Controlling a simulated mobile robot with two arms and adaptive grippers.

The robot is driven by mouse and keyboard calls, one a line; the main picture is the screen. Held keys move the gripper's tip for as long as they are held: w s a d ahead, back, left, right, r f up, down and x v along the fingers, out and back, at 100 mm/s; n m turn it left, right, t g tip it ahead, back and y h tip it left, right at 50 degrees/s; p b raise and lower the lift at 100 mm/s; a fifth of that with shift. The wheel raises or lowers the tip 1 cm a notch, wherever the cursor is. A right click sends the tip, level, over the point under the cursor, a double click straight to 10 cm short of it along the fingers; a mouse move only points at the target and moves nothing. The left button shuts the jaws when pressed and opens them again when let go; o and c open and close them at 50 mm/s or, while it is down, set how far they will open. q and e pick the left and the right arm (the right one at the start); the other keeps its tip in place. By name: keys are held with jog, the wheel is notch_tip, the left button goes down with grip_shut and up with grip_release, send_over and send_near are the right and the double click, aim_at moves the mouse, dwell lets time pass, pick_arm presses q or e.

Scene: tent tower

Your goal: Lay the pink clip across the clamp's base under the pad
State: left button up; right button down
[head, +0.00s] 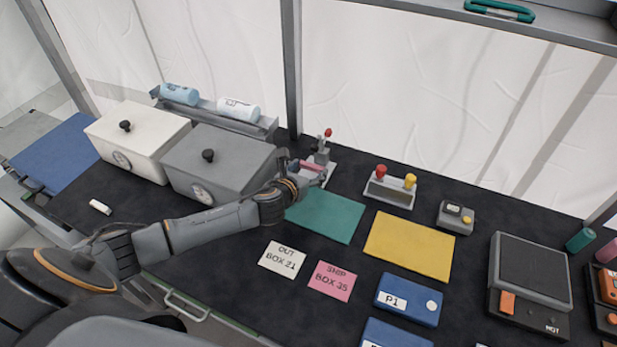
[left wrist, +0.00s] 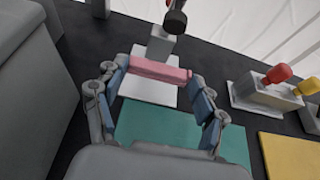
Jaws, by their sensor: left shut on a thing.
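The pink clip (head: 312,165) is a short bar held crosswise between the fingertips of my left gripper (head: 308,171). In the left wrist view the clip (left wrist: 160,70) spans from one fingertip to the other of the gripper (left wrist: 162,73). The clamp (head: 322,154) has a grey upright, a red-tipped handle and a pale flat base (left wrist: 148,91). Its dark round pad (left wrist: 175,22) shows above and beyond the clip. The clip appears over the base, in front of the upright; I cannot tell whether it touches the base. My right gripper is not in view.
A grey lidded box (head: 215,165) stands close left of the clamp. A green mat (head: 325,215) lies in front of it. A stand with red and yellow knobs (head: 388,192) is to the right. A rack with bottles (head: 215,112) is behind the boxes.

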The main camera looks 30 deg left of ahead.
pick_arm(q)
jog(key=shift+w+a+f, duration=0.1)
jog(key=shift+w+f, duration=0.15)
jog(key=shift+f, duration=0.05)
notch_tip(320, 180, down, 3)
jog(key=shift+w+f, duration=0.1)
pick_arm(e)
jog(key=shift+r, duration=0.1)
pick_arm(q)
jog(key=shift+f, duration=0.1)
jog(key=o, duration=0.8)
jog(key=shift+o, duration=0.2)
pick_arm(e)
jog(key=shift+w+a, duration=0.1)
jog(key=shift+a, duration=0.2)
pick_arm(q)
jog(key=v, duration=1.2)
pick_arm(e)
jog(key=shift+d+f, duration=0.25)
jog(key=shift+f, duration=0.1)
